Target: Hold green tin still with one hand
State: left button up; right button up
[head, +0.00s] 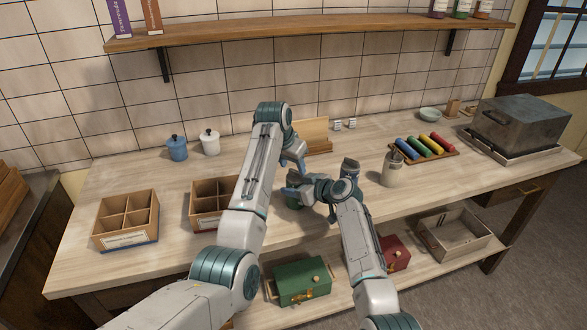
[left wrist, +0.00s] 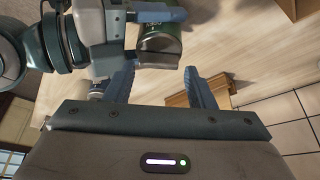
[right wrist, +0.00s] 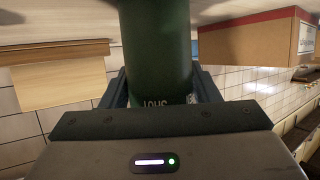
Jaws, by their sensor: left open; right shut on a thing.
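The green tin (head: 292,203) is a dark green cylinder near the middle of the counter, mostly hidden by my arms in the head view. My right gripper (right wrist: 160,88) is shut around it; its fingers press on both sides, and pale lettering shows between them. In the left wrist view the tin (left wrist: 160,42) lies beyond the fingertips, with a finger of my right gripper across it. My left gripper (left wrist: 160,84) is open and empty, its fingers pointing toward the tin but apart from it. I cannot tell whether the tin touches the counter.
Two divided wooden boxes (head: 127,240) stand at the left. A blue jar (head: 177,149) and a white jar (head: 210,144) are behind. A cup (head: 392,172), coloured rollers on a tray (head: 451,153) and a metal case (head: 520,124) stand at the right. A wooden stand (head: 312,133) is behind my arms.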

pick_arm(q)
jog(key=shift+v, duration=2.75)
pick_arm(e)
jog(key=shift+s, duration=0.1)
jog(key=o, duration=1.2)
jog(key=v, duration=1.2)
pick_arm(q)
jog(key=shift+f, duration=0.15)
pick_arm(e)
jog(key=shift+f, duration=0.1)
